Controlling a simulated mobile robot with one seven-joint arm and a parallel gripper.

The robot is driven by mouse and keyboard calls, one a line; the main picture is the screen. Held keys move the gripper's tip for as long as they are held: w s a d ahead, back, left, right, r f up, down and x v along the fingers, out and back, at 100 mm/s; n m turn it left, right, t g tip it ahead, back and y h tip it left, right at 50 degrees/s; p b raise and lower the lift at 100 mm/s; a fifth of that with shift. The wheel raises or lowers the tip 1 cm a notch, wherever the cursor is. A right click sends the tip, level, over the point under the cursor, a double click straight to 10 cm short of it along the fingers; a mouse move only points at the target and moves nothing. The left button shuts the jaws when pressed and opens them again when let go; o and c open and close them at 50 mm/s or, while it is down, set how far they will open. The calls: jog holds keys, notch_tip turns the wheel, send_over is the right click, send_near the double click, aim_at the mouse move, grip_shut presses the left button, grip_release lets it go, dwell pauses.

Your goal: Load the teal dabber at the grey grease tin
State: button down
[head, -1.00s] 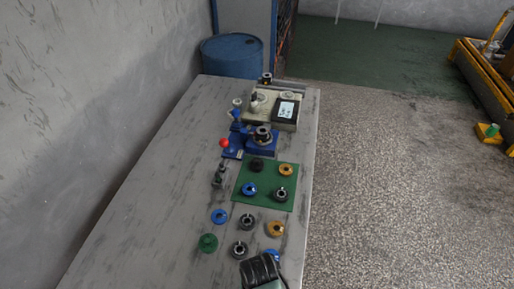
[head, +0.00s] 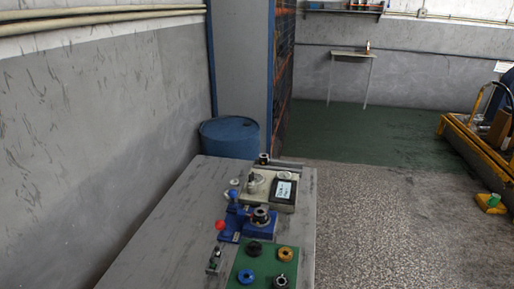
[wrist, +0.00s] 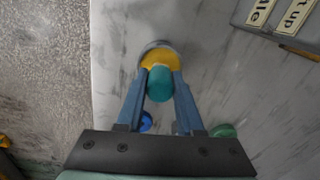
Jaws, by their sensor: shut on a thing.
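In the wrist view my gripper (wrist: 161,72) is shut on the teal dabber (wrist: 160,84), whose rounded teal end sits between the two blue fingers. Just beyond the fingertips is a round grey tin (wrist: 158,43) with yellow (wrist: 160,58) showing inside its rim. The dabber overlaps the near part of the tin in this view. Its far end is hidden, so I cannot tell whether it touches the yellow. The gripper, dabber and tin do not show in the head view.
A grey box with labels (wrist: 290,18) lies at the wrist view's upper right. A blue part (wrist: 146,121) and a green part (wrist: 222,130) lie near the gripper.

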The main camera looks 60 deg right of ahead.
jog(key=shift+f+b, duration=0.3)
jog(key=shift+f, duration=0.2)
dwell(0.4)
jog(key=shift+f, duration=0.1)
dwell(1.3)
jog(key=shift+p, duration=0.35)
notch_tip(320, 180, up, 7)
jog(key=p, duration=0.7)
dwell(0.9)
